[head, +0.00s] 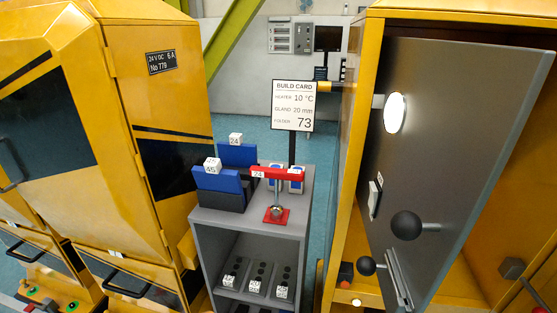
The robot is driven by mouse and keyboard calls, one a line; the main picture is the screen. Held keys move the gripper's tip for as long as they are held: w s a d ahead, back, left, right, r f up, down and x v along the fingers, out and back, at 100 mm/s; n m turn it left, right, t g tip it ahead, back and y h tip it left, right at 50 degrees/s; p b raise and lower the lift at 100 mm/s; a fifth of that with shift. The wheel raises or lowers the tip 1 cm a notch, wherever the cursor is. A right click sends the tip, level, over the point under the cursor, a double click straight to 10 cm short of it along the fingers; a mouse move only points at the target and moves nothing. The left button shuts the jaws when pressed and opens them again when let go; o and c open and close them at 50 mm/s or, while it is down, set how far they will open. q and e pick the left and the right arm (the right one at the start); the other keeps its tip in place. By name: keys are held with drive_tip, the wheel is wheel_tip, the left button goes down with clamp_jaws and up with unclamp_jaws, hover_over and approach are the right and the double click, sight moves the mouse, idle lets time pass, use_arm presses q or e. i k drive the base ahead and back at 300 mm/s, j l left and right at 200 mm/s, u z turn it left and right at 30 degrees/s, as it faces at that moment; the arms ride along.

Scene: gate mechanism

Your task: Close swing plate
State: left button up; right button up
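The swing plate appears to be the large dark grey panel (455,130) at the right. It stands at an angle out of an open yellow cabinet (345,150), with the cabinet's inside showing behind and below it. The plate carries a lit round white lamp (395,113), a small white switch (375,196) and a black ball knob (406,225) on a stem. A second black ball knob (366,266) shows near its lower left edge, beside a light metal strip handle (398,280). Neither of my grippers is in the head view.
A grey shelf stand (247,219) in the middle holds blue blocks, a red lever (277,174) and a build card (293,105). Yellow cabinets (130,100) stand at the left. Little free floor shows between the stand and the open cabinet.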

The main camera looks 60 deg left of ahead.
sight(469, 106)
drive_tip(key=u, duration=1.05)
